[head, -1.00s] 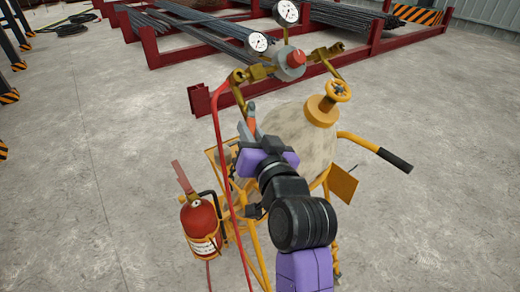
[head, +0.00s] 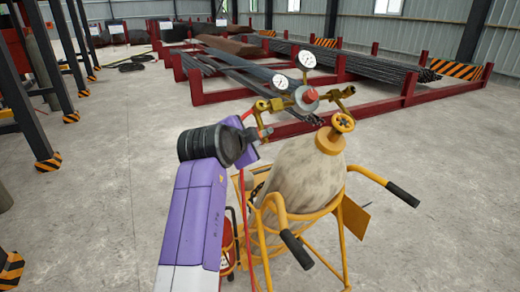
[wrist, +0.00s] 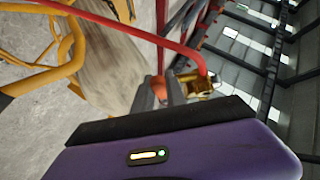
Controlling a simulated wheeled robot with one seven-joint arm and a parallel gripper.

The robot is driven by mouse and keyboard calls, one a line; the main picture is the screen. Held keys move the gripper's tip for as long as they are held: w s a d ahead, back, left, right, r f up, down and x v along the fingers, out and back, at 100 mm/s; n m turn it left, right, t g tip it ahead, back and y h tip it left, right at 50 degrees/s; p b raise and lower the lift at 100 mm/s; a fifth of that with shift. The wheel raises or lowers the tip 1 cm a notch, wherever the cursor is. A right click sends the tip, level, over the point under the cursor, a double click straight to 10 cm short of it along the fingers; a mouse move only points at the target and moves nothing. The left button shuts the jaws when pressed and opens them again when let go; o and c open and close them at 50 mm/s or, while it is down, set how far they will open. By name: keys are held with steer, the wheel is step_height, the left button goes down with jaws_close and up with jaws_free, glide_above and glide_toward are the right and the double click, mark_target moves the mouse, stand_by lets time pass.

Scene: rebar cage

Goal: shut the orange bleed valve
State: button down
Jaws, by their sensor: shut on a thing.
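The orange bleed valve handle shows as a small orange piece (wrist: 159,86) between the grey fingertips in the wrist view. In the head view my gripper (head: 265,131) is at the left end of the brass regulator assembly (head: 268,105), above and left of the tan cylinder (head: 305,172). The fingers and my wrist hide most of the handle there, so its angle cannot be told.
Two gauges and a red knob (head: 311,96) top the assembly. The yellow cart has black grips (head: 297,250). The red hose (wrist: 120,25) crosses near my gripper.

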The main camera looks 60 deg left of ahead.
steer(key=shift+a+r+m+h+b, duration=0.2)
steer(key=shift+m+h, duration=0.1)
steer(key=shift+m, duration=0.2)
steer(key=shift+a+r+m+h+b, duration=0.15)
steer(key=shift+m+h, duration=0.15)
steer(key=shift+m, duration=0.2)
steer(key=shift+r, duration=0.1)
steer(key=c, duration=1.4)
jaws_free()
steer(key=shift+o, duration=0.2)
steer(key=b+v, duration=0.1)
steer(key=v, duration=0.6)
steer(key=shift+s+d+r+b, duration=0.2)
steer(key=shift+b, duration=0.15)
